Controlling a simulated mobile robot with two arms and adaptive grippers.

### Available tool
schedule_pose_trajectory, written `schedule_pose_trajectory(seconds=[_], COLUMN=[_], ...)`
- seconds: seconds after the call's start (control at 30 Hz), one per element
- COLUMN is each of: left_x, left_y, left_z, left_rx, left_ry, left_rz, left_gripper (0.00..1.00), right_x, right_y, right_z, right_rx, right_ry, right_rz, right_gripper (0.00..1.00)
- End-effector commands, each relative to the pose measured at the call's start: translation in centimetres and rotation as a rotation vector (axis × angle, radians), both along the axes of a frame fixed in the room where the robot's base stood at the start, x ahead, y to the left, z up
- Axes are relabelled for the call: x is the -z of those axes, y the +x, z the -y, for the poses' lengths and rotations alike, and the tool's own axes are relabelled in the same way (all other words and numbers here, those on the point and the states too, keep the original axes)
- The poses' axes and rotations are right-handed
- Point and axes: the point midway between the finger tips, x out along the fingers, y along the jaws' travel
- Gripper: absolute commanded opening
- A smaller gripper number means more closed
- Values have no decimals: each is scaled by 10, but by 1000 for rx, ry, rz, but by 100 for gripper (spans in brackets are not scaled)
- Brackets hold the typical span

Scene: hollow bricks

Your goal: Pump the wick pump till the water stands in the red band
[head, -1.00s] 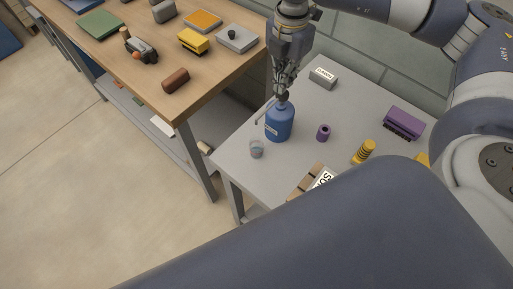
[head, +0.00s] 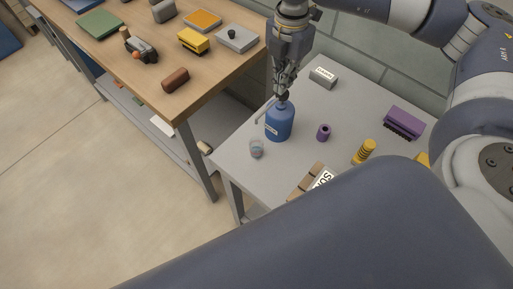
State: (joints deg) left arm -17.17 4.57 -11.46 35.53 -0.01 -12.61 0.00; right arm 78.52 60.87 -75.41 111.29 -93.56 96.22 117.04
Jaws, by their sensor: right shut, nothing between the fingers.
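The wick pump is a blue bottle (head: 279,124) with a pale label and a thin grey spout (head: 263,110) pointing left. It stands upright on the grey table. A small clear cup (head: 257,149) stands in front of it, below and left of the spout. The cup shows a faint reddish tint, but its red band and water level are too small to read. My right gripper (head: 284,96) is shut and empty, pointing down at the pump's top. It appears to touch the pump head; the fingertips partly hide it. My left gripper is not in view.
On the grey table (head: 232,157) are a purple cylinder (head: 323,132), a yellow ribbed piece (head: 364,151), a purple brush (head: 403,122), a grey labelled block (head: 323,77) and a brown box (head: 306,181). A wooden bench (head: 140,85) with several items stands left. My arm covers the foreground.

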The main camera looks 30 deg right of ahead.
Motion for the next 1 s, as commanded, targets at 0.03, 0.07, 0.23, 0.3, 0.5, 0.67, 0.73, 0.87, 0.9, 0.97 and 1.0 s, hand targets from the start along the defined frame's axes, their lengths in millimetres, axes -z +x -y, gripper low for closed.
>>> schedule_pose_trajectory(seconds=[0.03,0.07,0.23,0.3,0.5,0.67,0.73,0.87,0.9,0.97,1.0], left_x=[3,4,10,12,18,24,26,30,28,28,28], left_y=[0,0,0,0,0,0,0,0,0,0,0], left_z=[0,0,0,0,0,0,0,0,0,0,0], left_rx=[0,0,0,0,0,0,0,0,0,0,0], left_ry=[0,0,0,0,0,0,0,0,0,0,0], left_rz=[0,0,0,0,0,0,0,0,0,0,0], left_gripper=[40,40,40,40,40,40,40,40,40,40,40], right_x=[4,5,11,13,20,26,29,34,32,32,32], right_y=[0,0,0,0,0,0,0,-1,-1,-1,-1], right_z=[0,0,0,0,0,0,0,0,0,0,0], right_rx=[0,0,0,-1,-1,-1,-1,-1,-1,-1,-1], right_ry=[0,0,0,0,0,1,1,0,0,0,0], right_rz=[-1,-1,0,0,0,0,-1,-2,-2,-3,-3], right_gripper=[0,0,0,0,0,0,0,0,0,0,0])
